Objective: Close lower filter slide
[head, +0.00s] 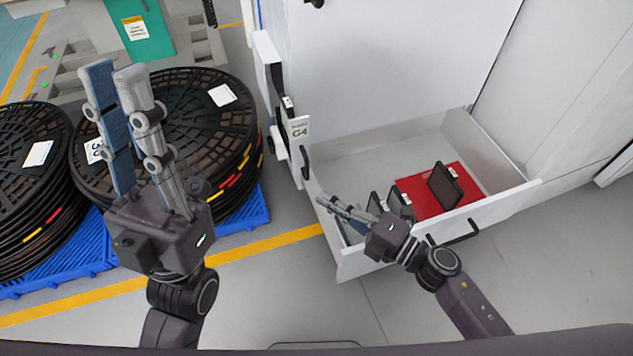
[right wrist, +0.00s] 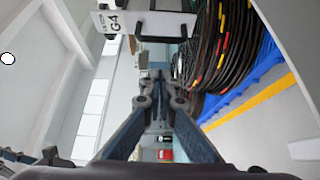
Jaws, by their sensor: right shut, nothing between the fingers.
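A white slide labelled G4 (head: 297,129) projects from the cabinet's left side, with a black handle (head: 306,161) on its front. In the right wrist view, the G4 label (right wrist: 115,22) is at the top with a black handle (right wrist: 165,40) near it. Another white slide panel (head: 265,48) with a dark edge stands out just above it. My right gripper (head: 320,200) is shut and empty, below and apart from the G4 handle, over the open drawer's left end. My left gripper (head: 115,70) points up in front of the reels, away from the slides; its finger gap is unclear.
An open white drawer (head: 458,218) holds a red mat (head: 405,188) and black items under the right arm. Stacked black reels (head: 170,110) stand on blue pallets (head: 245,220) at left. Floor with a yellow line (head: 270,243) is clear between.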

